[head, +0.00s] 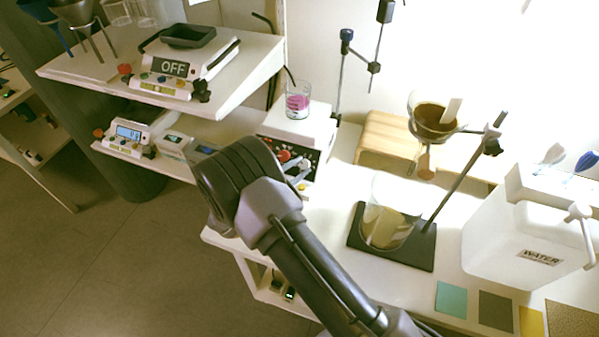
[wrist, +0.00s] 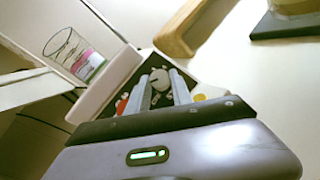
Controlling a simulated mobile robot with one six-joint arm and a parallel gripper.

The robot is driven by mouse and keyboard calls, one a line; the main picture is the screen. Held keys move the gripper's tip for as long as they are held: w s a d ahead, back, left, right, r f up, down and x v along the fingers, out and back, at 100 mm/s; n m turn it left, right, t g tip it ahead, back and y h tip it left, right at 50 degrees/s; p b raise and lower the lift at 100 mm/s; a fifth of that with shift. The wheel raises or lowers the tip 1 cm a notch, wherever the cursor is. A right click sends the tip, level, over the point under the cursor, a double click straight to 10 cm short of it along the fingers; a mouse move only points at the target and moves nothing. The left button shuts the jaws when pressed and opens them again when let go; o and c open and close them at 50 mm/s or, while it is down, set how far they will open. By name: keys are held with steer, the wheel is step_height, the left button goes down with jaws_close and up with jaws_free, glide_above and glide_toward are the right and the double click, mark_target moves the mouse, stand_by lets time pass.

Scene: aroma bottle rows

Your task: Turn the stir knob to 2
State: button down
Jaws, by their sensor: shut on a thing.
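The stirrer (head: 306,128) is a white box with a dark front panel, and it stands on the bench left of the wooden block. Its grey round knob (wrist: 160,80) shows in the wrist view on the dark panel (wrist: 146,68). My gripper (wrist: 163,84) is at the panel, its two grey fingers on either side of the knob and shut on it. The dial marks and the knob's setting are too small to read. A glass beaker (head: 298,101) with pink liquid stands on top of the stirrer; it also shows in the wrist view (wrist: 76,56).
A red knob (wrist: 122,104) and a yellow button (wrist: 199,97) sit close to the fingers. A wooden stand (head: 385,141) is right of the stirrer. A beaker (head: 388,222) under a funnel (head: 433,120) and a water container (head: 525,240) stand further right.

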steer(key=m+g, duration=0.1)
steer(key=m, duration=0.1)
steer(key=m+g+b, duration=0.1)
steer(key=m+g, duration=0.1)
steer(key=m, duration=0.1)
steer(key=shift+w+a+r+g+h, duration=0.1)
steer(key=shift+w+r+g+h, duration=0.1)
steer(key=shift+g+h, duration=0.15)
steer(key=shift+w+r+m+g, duration=0.15)
steer(key=shift+m+g, duration=1)
steer(key=shift+m, duration=0.75)
steer(key=shift+m+g, duration=0.3)
steer(key=c, duration=1.1)
jaws_free()
steer(key=shift+y, duration=0.45)
steer(key=p+v, duration=0.6)
steer(key=v, duration=1.1)
steer(key=shift+a, duration=0.2)
